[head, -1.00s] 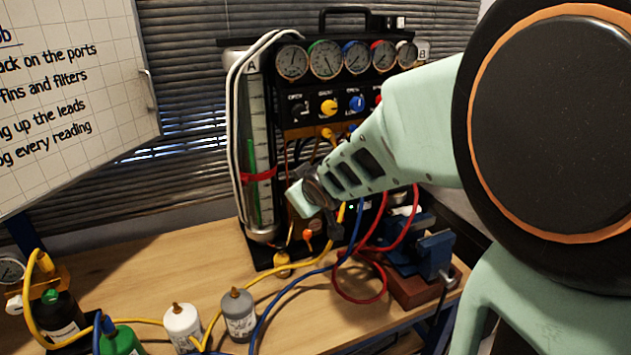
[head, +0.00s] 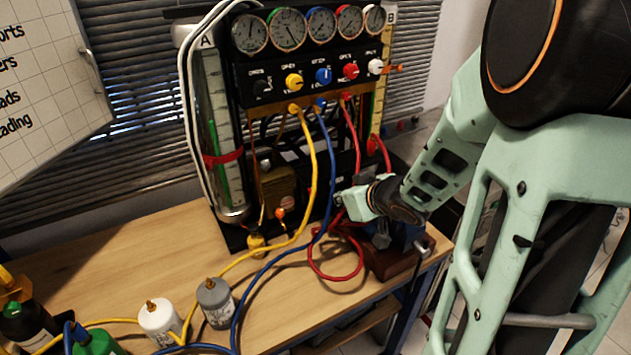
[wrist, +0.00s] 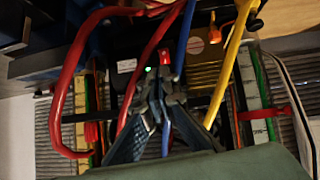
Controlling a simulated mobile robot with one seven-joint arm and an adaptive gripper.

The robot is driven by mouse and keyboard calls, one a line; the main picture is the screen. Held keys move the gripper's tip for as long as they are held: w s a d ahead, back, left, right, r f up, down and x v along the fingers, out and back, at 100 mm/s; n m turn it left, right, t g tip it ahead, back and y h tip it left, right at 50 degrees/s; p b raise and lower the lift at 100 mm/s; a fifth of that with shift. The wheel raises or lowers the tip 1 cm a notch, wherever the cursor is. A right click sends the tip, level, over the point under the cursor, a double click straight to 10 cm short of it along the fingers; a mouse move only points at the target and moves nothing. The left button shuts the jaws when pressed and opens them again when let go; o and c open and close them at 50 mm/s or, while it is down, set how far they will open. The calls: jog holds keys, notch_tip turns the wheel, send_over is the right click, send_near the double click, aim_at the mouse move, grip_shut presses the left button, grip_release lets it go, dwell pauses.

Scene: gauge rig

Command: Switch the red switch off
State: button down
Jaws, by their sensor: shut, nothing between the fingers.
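The red switch (wrist: 165,57) shows in the wrist view as a small red piece on the rig's dark lower panel, beside a small green light (wrist: 150,70). My gripper (wrist: 160,78) is shut and empty, its tips just short of the red switch in the picture. I cannot tell whether they touch it. In the head view my gripper (head: 381,238) is partly hidden by my wrist, in front of the lower right of the gauge rig (head: 262,82). The switch cannot be made out there. Its on or off position is unclear.
Red, blue and yellow hoses (head: 314,160) hang from the rig's ports and loop over the bench (head: 130,265), close around my gripper. A vise base (head: 390,262) stands at the bench's right end. Grey (head: 215,305) and white (head: 160,322) canisters stand in front.

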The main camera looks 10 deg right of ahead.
aim_at(312, 192)
jog(key=shift+s+d+f+y, duration=0.2)
jog(key=shift+d+y, duration=0.1)
jog(key=shift+y, duration=0.2)
jog(key=b+x, duration=0.3)
jog(key=x, duration=1.1)
jog(key=shift+w+r+b, duration=0.2)
jog(key=shift+b, duration=0.15)
